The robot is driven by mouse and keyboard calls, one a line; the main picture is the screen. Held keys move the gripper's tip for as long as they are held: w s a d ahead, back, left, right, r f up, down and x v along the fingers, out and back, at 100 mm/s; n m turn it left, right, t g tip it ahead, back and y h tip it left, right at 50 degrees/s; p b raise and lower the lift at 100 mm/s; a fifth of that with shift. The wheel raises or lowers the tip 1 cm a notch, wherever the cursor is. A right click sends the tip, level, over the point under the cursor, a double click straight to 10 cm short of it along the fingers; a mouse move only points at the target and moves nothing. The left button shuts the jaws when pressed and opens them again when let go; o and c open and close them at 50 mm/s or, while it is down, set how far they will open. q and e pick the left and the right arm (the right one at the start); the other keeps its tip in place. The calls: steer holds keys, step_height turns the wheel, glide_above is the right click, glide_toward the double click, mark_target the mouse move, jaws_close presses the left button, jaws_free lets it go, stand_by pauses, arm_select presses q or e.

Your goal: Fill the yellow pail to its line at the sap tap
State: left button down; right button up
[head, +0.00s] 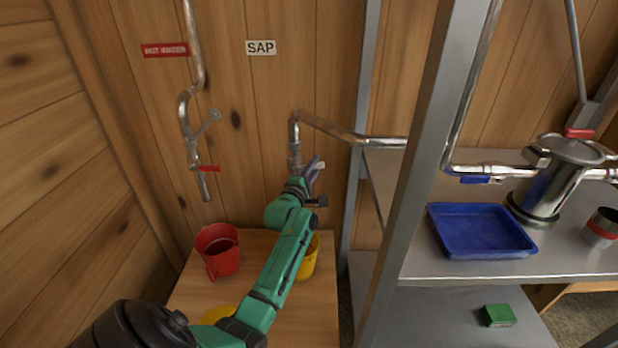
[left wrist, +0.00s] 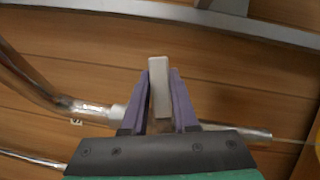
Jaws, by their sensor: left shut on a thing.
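The sap tap (head: 295,158) is a metal pipe coming down from the wall below the SAP sign (head: 261,47). My left gripper (head: 314,172) is at the tap, its purple fingers shut on the pale tap handle, which shows between them in the left wrist view (left wrist: 159,88). The yellow pail (head: 309,260) stands on the wooden table below, partly hidden by my left arm. In the left wrist view a thin pale line runs from the spout (left wrist: 255,134) toward a yellow-orange shape at the right edge. The pail's line and level are hidden. My right gripper is out of view.
A red pail (head: 218,251) stands left on the wooden table (head: 323,305), under a second pipe with a red lever (head: 208,169). Another yellow thing (head: 217,314) is partly behind my arm. A metal rack post (head: 420,150) and a blue tray (head: 480,231) are right.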

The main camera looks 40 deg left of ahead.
arm_select(q)
steer(key=shift+r+n, duration=0.15)
steer(key=shift+n, duration=0.35)
steer(key=shift+s+a+r+n, duration=0.1)
steer(key=shift+r+n, duration=0.15)
steer(key=shift+n, duration=0.25)
steer(key=n, duration=0.1)
steer(key=r+n+y, duration=0.1)
steer(key=n+t+y, duration=0.1)
steer(key=n, duration=0.1)
steer(key=shift+s+a+r+b, duration=0.25)
steer(key=shift+s+a+b, duration=0.05)
steer(key=shift+a+b, duration=0.1)
steer(key=shift+s+a+r+n+y+b, duration=0.2)
steer(key=shift+r+n+y, duration=0.15)
steer(key=shift+n, duration=0.45)
steer(key=shift+s+a+r+n+y+b, duration=0.15)
steer(key=shift+a+r+n+y, duration=0.15)
steer(key=shift+n, duration=0.5)
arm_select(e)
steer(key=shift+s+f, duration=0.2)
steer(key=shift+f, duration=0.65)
arm_select(q)
steer(key=shift+y, duration=0.25)
steer(key=c, duration=0.7)
jaws_free()
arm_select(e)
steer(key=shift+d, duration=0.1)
arm_select(q)
steer(key=shift+d, duration=0.1)
